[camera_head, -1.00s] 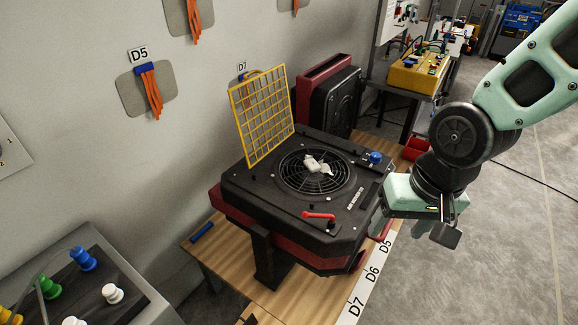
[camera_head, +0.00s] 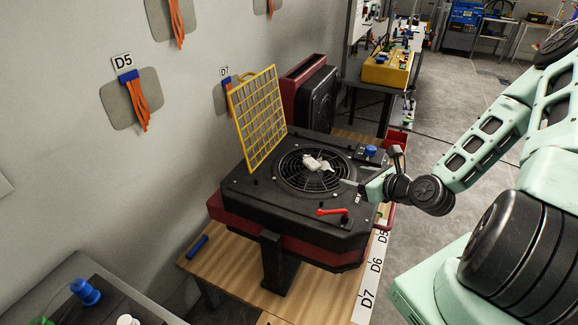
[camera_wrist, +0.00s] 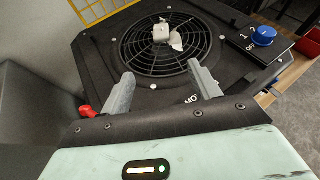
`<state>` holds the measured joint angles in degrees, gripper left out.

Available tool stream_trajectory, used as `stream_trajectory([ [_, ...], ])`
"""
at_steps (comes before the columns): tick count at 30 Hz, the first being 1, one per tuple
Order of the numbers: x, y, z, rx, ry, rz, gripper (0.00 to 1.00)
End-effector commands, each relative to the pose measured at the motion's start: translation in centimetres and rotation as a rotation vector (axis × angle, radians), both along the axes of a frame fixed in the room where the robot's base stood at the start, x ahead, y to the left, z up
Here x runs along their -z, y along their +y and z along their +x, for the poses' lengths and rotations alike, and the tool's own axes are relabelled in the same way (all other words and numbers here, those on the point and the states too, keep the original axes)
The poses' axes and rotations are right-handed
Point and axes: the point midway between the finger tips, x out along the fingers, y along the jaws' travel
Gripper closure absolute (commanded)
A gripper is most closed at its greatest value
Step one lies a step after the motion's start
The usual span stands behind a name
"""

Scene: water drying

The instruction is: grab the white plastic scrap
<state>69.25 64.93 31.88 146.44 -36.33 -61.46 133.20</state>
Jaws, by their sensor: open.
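The white plastic scrap (camera_head: 318,163) is a crumpled pale piece lying on the round black fan grille (camera_head: 300,183) of the black air mover. In the wrist view the scrap (camera_wrist: 166,35) lies ahead of the fingers, toward the far part of the grille (camera_wrist: 140,60). My gripper (camera_wrist: 164,88) is open and empty, its two grey fingers apart over the near edge of the grille. In the head view my gripper (camera_head: 350,187) is at the right side of the machine, apart from the scrap.
A yellow grid guard (camera_head: 258,120) stands upright at the grille's left side. A blue knob (camera_head: 371,151) and a red handle (camera_head: 332,211) sit on the machine's top. The machine stands on a wooden table (camera_head: 230,268) beside the wall.

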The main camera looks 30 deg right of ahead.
Motion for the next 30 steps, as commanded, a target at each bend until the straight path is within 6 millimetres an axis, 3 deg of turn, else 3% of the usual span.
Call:
stream_trajectory([
  [4,0.2,-0.9,0.1,0.061,-0.026,0.06,0.38],
  [14,1.5,-0.6,2.1,0.057,-0.026,0.056,0.38],
  [24,3.3,0.4,8.5,0.056,-0.024,0.058,0.38],
  [30,4.4,0.6,10.7,0.056,-0.023,0.058,0.38],
])
